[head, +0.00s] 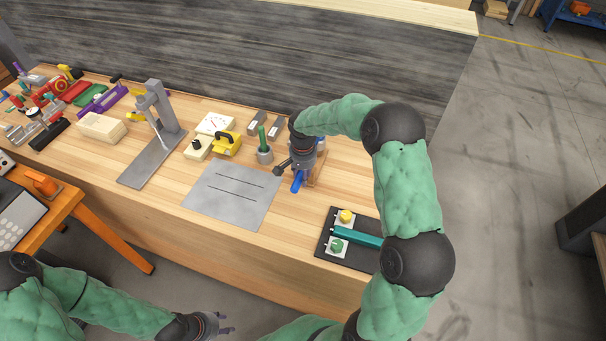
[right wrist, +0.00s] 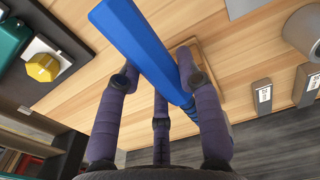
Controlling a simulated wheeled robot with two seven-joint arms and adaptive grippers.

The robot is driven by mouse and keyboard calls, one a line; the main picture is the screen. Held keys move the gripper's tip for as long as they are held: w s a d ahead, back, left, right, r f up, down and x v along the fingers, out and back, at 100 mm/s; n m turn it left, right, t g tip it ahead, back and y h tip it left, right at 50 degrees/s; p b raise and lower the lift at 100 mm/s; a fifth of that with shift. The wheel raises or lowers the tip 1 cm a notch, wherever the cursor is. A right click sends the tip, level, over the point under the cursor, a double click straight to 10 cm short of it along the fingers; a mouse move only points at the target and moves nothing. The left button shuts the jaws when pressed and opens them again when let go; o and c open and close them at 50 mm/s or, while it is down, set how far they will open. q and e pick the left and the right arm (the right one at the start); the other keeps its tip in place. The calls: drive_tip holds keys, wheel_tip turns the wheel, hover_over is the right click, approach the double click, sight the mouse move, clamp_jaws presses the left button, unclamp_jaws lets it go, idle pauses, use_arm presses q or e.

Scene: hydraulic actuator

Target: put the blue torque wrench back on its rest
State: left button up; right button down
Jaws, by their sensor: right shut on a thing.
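The blue torque wrench (head: 297,182) is at my right gripper (head: 298,167), over the right part of the wooden bench. In the right wrist view, the wrench (right wrist: 150,50) runs as a long blue bar between the purple fingers of the right gripper (right wrist: 158,85), which is shut on it. A light wooden piece (right wrist: 208,52), possibly the rest, lies behind the wrench and fingers; it also shows beside the gripper in the head view (head: 320,172). Gripper and wrench partly hide it. My left gripper (head: 226,324) is empty and low in front of the bench, its fingers apart.
A black panel (head: 325,247) with yellow and green knobs and a teal cylinder lies front right. A grey plate (head: 230,195) lies to the left. A green-handled tool in a grey cup (head: 265,155), a yellow device (head: 227,144) and grey blocks (head: 274,130) stand behind.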

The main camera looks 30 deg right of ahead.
drive_tip(key=shift+f+b, duration=1.4)
drive_tip(key=shift+f, duration=0.65)
drive_tip(key=c, duration=0.8)
unclamp_jaws()
drive_tip(key=shift+o, duration=0.2)
drive_tip(key=o, duration=0.5)
drive_tip(key=shift+f, duration=0.1)
drive_tip(key=shift+o, duration=0.6)
